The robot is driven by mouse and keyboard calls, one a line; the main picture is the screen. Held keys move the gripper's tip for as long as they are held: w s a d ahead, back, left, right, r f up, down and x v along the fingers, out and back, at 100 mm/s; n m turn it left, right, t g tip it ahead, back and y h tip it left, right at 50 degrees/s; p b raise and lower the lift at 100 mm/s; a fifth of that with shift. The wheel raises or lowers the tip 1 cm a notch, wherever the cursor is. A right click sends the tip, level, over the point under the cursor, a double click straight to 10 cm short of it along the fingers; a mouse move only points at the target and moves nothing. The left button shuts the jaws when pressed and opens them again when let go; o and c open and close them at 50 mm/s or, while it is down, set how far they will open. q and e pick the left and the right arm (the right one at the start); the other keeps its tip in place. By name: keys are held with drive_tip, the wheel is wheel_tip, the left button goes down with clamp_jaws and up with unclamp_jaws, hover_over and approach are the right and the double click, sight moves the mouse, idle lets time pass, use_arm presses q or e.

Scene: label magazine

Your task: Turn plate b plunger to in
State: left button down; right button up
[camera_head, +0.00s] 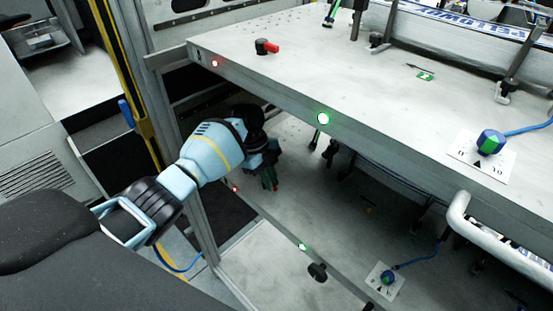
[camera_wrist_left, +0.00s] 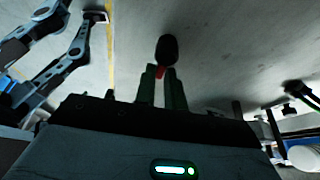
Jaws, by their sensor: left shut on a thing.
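My left gripper (camera_head: 270,182) reaches in under the upper plate (camera_head: 370,90), over the lower plate (camera_head: 300,215) near its left end. In the left wrist view its two dark green fingers (camera_wrist_left: 164,78) are shut on a plunger (camera_wrist_left: 167,49) with a black rounded knob and a red part between the fingertips. In the head view the gripper hides most of this plunger. A similar black and red plunger (camera_head: 267,46) stands on the upper plate, clear of the gripper. My right gripper is not in view.
The upper plate's edge, with red and green lights, overhangs close to my left arm. A black knob (camera_head: 317,271) sits at the lower plate's front edge. Blue-green dials stand on the upper plate (camera_head: 491,143) and lower plate (camera_head: 388,278). A white handle (camera_head: 458,212) is at right.

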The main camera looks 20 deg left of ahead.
use_arm(q)
drive_tip(key=shift+s+m, duration=0.25)
drive_tip(key=shift+m, duration=0.35)
drive_tip(key=shift+a+b, duration=0.1)
drive_tip(key=shift+b, duration=0.2)
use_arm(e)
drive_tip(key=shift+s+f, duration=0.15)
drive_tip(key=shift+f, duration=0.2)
use_arm(q)
drive_tip(key=shift+s+g, duration=0.15)
drive_tip(key=shift+g, duration=0.15)
drive_tip(key=c, duration=1.5)
unclamp_jaws()
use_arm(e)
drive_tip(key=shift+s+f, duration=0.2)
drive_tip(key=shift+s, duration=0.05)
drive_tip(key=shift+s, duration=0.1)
